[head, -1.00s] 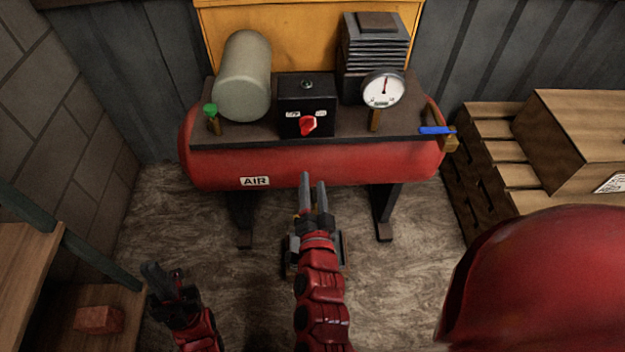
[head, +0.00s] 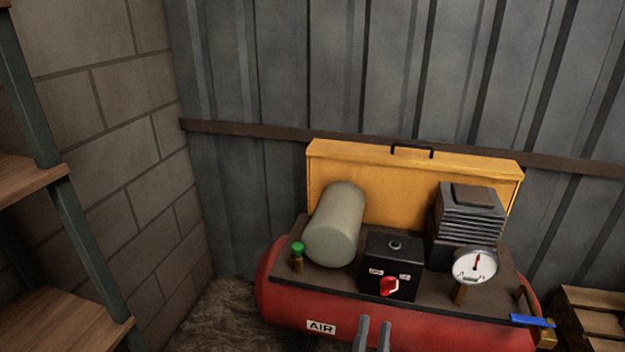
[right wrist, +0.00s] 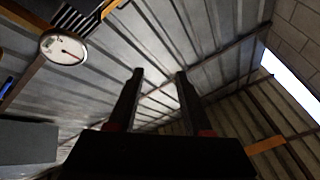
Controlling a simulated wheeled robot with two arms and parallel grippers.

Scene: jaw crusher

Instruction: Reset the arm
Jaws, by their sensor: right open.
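My right gripper (head: 372,333) shows at the bottom edge of the head view, only its two grey fingers in sight, in front of the red air compressor tank (head: 285,308). In the right wrist view its fingers (right wrist: 158,88) are apart with nothing between them, pointing toward the metal wall and roof. My left gripper is out of view. On the compressor stand a black switch box (head: 378,258) with a red knob (head: 389,287), and a round pressure gauge (head: 474,266), also in the right wrist view (right wrist: 63,48).
A grey cylinder (head: 335,225), a green-capped valve (head: 298,256) and a blue-handled valve (head: 532,321) are on the compressor. An orange panel (head: 372,186) stands behind. Wooden shelves (head: 60,325) are at left, pallets (head: 600,322) at lower right.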

